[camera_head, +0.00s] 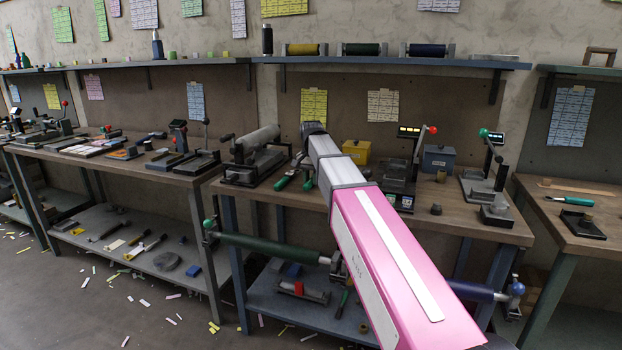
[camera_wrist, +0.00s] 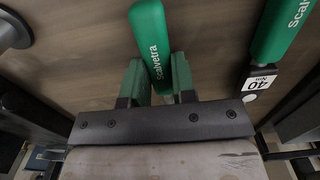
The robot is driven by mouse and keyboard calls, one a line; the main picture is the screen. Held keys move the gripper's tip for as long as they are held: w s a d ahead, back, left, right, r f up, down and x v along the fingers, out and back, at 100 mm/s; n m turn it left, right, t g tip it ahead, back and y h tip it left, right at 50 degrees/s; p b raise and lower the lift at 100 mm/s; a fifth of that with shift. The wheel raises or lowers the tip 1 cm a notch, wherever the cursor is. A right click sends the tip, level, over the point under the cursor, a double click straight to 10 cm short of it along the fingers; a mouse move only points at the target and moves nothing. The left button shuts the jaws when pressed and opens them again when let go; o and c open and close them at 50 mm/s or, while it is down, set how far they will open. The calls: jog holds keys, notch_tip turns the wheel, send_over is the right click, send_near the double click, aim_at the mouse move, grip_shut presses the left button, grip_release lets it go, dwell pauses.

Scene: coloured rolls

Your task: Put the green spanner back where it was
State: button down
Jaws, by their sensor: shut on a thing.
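A green spanner (camera_wrist: 153,38) marked "Scalvetra" shows by its handle in the wrist view, over brown bench wood. My gripper (camera_wrist: 159,72) is shut on this handle, with one green-padded finger on either side. The rest of the spanner is hidden or out of frame. A second green handle (camera_wrist: 281,30), with a "40 Nm" label, lies to the right, apart from my fingers. In the head view, a green-handled tool (camera_head: 289,177) is on the middle bench, left of my arm. My gripper is hidden there behind my arm, and I cannot tell which handle that tool is.
The middle bench (camera_head: 460,222) carries a clamp-like device (camera_head: 256,160) at left, a yellow box (camera_head: 356,152), a blue-grey box (camera_head: 438,160) and lever stands with red and green knobs. A green roll (camera_head: 270,247) hangs at the bench's front. Another green-handled tool (camera_head: 575,201) lies on the right bench.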

jog(key=shift+f, duration=0.2)
jog(key=shift+c, duration=1.9)
grip_release()
jog(key=shift+r, duration=0.1)
jog(key=shift+r, duration=2.85)
